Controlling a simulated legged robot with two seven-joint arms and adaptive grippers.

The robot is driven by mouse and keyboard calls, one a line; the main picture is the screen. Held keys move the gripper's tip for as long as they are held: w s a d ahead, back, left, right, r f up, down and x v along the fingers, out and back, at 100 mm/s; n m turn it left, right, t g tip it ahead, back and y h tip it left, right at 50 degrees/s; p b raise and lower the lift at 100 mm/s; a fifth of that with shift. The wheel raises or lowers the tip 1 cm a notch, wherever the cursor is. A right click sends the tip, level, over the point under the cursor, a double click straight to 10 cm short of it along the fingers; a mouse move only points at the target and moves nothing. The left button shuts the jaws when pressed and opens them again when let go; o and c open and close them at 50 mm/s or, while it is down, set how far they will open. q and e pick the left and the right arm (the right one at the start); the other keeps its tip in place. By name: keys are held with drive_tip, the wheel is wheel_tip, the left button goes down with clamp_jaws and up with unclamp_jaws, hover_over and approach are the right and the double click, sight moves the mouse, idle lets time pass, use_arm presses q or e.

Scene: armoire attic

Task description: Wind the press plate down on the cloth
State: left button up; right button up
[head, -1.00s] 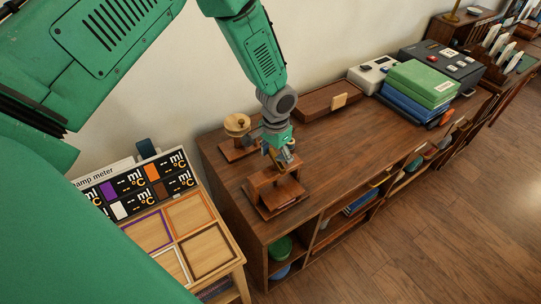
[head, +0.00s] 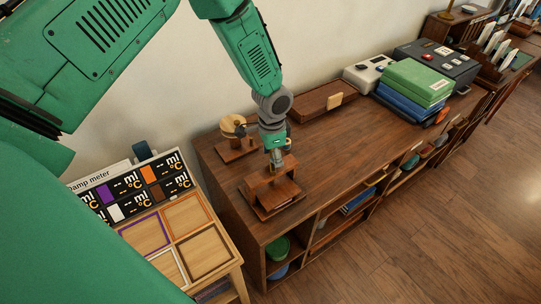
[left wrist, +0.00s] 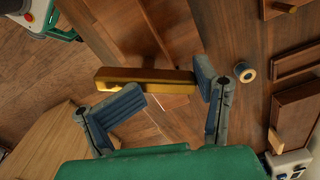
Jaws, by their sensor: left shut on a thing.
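The wooden press (head: 272,190) stands on the brown cabinet top near its left front end, with an upright frame on a flat base. My left gripper (head: 277,163) is over the top of the press. In the left wrist view, my left gripper (left wrist: 165,93) is shut on a brass bar handle (left wrist: 145,78), its blue-padded fingers at either side of the bar. The press plate and the cloth cannot be made out clearly; the frame and my gripper hide the middle of the press. My right gripper is out of view.
A wooden stand with a pale round top (head: 233,126) is behind the press. A brown box (head: 318,100), a white device (head: 369,72) and green and blue binders (head: 412,84) stand farther back. A table with coloured square frames (head: 185,215) is at left. The cabinet's middle is clear.

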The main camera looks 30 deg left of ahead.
use_arm(q)
drive_tip(key=shift+s+d+f, duration=0.15)
drive_tip(key=shift+s+d, duration=0.3)
drive_tip(key=shift+s, duration=0.05)
drive_tip(key=o, duration=1.4)
drive_tip(key=shift+o, duration=1.4)
drive_tip(key=shift+s+d, duration=0.15)
drive_tip(key=shift+s+d+r, duration=0.1)
drive_tip(key=shift+d+r, duration=0.05)
drive_tip(key=shift+r, duration=0.05)
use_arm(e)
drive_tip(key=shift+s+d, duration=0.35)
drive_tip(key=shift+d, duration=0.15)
use_arm(q)
drive_tip(key=shift+r, duration=0.5)
wheel_tip(320, 180, up, 11)
drive_tip(key=shift+w+a+r, duration=0.15)
drive_tip(key=shift+w+a, duration=0.15)
